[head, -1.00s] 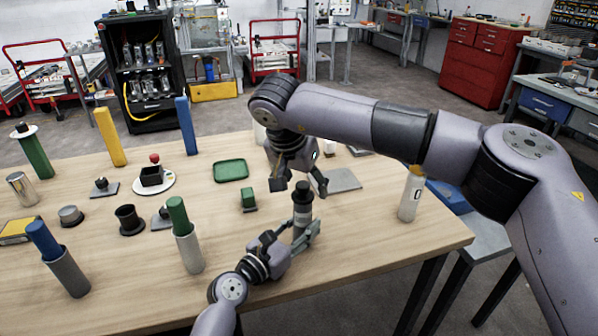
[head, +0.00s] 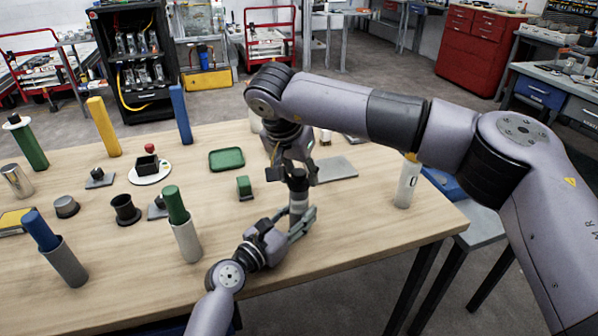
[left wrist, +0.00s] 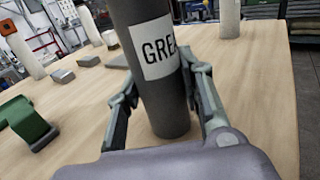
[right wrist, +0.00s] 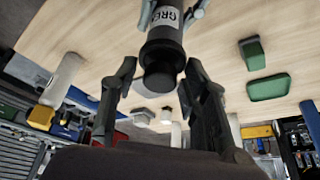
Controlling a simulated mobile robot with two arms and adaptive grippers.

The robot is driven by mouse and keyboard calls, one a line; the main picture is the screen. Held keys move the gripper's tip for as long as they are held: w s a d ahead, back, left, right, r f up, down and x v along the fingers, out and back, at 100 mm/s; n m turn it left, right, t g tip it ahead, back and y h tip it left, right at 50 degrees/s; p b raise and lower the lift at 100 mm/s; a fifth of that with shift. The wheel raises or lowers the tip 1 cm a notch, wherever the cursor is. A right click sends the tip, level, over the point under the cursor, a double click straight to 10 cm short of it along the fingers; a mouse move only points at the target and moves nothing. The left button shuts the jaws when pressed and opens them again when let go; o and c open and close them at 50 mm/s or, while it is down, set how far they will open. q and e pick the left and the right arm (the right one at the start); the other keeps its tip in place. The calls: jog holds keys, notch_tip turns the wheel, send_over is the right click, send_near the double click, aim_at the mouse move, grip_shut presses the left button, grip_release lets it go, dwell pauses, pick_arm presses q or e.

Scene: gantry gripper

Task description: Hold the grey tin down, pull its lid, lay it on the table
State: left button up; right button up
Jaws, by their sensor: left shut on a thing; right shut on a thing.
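The grey tin (head: 297,208) stands upright near the front edge of the table; its white label reads "GREA…" in the left wrist view (left wrist: 155,50). My left gripper (head: 300,222) is shut around its lower body from the front. The dark lid (head: 298,184) with its round knob (right wrist: 158,84) sits on top of the tin. My right gripper (head: 292,172) points down from above and is shut on the lid, with one finger on each side of the knob in the right wrist view. The exact finger contact is hard to see.
A green tray (head: 227,169), a small green block (head: 244,188) and a grey plate (head: 334,176) lie behind the tin. A light tube with a green rod (head: 175,205) stands to the left. The table between tin and bottle is clear.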

aim_at(301, 169)
jog(key=shift+c, duration=0.7)
jog(key=shift+r, duration=1.55)
jog(key=shift+r, duration=0.1)
jog(key=shift+r, duration=1.4)
pick_arm(q)
jog(key=o, duration=1.3)
jog(key=shift+c, duration=0.2)
